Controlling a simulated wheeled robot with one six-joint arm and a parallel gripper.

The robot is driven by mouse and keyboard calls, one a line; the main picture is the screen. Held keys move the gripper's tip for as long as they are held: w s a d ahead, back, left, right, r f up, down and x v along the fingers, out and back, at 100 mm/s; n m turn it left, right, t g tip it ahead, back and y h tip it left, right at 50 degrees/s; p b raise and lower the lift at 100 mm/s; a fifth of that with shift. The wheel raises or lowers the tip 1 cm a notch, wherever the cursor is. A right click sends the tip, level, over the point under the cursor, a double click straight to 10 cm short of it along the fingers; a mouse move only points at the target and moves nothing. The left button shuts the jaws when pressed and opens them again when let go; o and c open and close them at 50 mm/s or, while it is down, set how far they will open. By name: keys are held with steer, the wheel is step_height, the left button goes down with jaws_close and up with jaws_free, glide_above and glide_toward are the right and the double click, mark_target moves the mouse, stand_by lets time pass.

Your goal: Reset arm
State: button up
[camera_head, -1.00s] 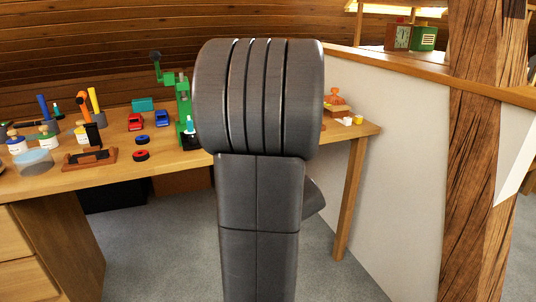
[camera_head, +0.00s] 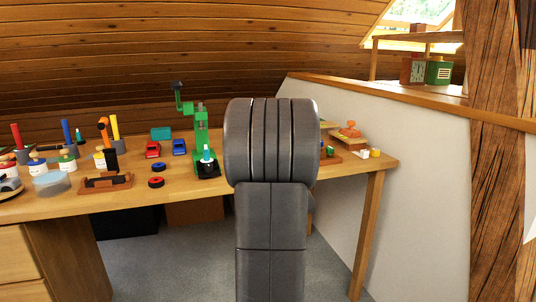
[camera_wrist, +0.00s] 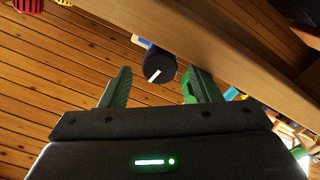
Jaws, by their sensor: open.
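My gripper (camera_wrist: 163,88) shows in the wrist view with its two green fingers spread apart and nothing between them. Behind the fingers is a plank-clad surface, with a wooden edge crossing the upper part and a dark round knob-like thing (camera_wrist: 161,66) beyond the gap. In the head view my grey arm stands upright in the middle and hides part of the workbench (camera_head: 330,180). My gripper does not show in the head view.
A white partition (camera_head: 400,150) and a timber post (camera_head: 500,180) stand right. Grey floor shows below the bench.

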steer(key=shift+x, duration=0.9)
steer(key=p+v, duration=0.3)
steer(key=v, duration=1)
steer(key=shift+m, duration=0.3)
steer(key=b+x, duration=0.1)
steer(key=x, duration=0.5)
steer(key=b+x, duration=0.1)
steer(key=x, duration=0.6)
steer(key=shift+r, duration=0.25)
steer(key=m+p, duration=0.4)
steer(key=p, duration=0.1)
steer(key=shift+m, duration=0.3)
steer(key=m+p, duration=0.4)
steer(key=p, duration=0.1)
steer(key=v, duration=1.2)
steer(key=shift+s+d+f+p, duration=0.15)
steer(key=shift+s+f+p, duration=0.05)
steer(key=shift+s+p, duration=0.15)
